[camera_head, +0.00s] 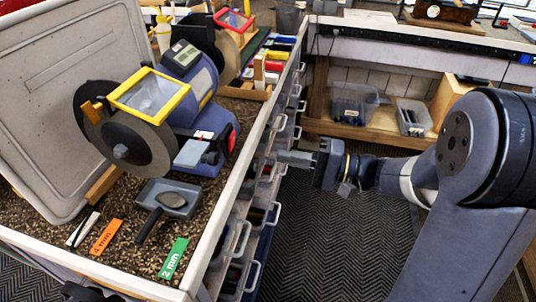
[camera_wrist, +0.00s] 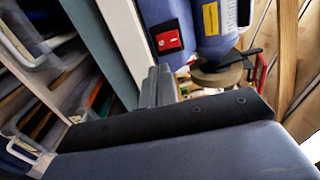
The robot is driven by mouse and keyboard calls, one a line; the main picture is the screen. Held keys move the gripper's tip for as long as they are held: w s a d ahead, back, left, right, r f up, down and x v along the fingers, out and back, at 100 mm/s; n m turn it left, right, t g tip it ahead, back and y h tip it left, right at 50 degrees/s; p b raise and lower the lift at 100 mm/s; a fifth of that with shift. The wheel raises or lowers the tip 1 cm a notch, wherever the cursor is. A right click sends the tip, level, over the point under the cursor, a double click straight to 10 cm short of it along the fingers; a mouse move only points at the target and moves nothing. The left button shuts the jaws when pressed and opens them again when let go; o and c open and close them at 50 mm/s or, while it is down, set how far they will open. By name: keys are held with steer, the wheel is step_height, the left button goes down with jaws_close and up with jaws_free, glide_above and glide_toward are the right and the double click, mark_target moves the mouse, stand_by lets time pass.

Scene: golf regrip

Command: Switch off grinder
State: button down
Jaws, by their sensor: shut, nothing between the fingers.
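The bench grinder (camera_head: 190,95) is blue with grey wheels and a yellow-framed eye shield, and stands on the bench at the left in the head view. In the wrist view its blue body (camera_wrist: 220,45) carries a red switch (camera_wrist: 168,40) on a dark plate. The switch's position, on or off, cannot be told. My gripper (camera_head: 283,157) is shut and empty, in front of the drawers to the right of the grinder. In the wrist view my gripper's fingers (camera_wrist: 158,72) are together, just below the red switch and apart from it as far as I can see.
The bench's pale edge (camera_head: 237,165) and protruding drawer handles (camera_head: 273,212) lie beside my gripper. A green "2 mm" label (camera_head: 173,259), an orange label (camera_head: 106,237) and a grey tray (camera_head: 168,198) lie on the bench. Plastic bins (camera_head: 353,103) stand at the back. The dark floor mat (camera_head: 330,240) is clear.

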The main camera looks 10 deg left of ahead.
steer(key=shift+s+d+f, duration=0.1)
steer(key=shift+d, duration=1)
steer(key=shift+s+d+f, duration=0.1)
steer(key=shift+d, duration=0.95)
steer(key=shift+a, duration=0.15)
